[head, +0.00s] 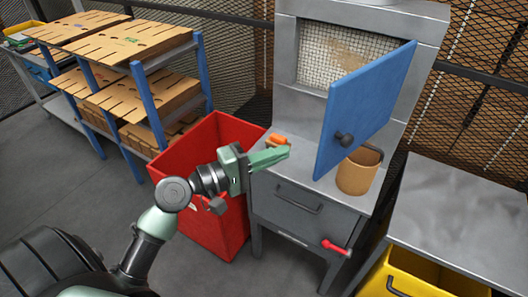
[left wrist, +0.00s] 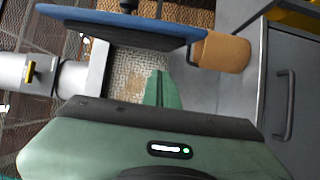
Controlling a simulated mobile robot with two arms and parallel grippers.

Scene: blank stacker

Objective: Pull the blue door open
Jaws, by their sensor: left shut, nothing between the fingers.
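The blue door (head: 366,108) stands swung out from the grey cabinet (head: 285,60), hinged on the right, with the mesh-lined opening (head: 345,58) showing behind it. A dark round knob (head: 345,139) is on the door's face. In the left wrist view the door (left wrist: 120,27) is seen edge-on at the top. My left gripper (head: 287,153) is shut and empty, to the left of the door and apart from it, above the cabinet's ledge. Its green fingers also show in the left wrist view (left wrist: 162,90). My right gripper is not in view.
An orange-brown cup (head: 358,172) stands on the ledge below the door. An orange item (head: 278,140) lies behind my left gripper. A red bin (head: 205,225) stands left of the cabinet, a grey table (head: 460,220) right. A red handle (head: 336,247) sticks out below the drawer (head: 300,200).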

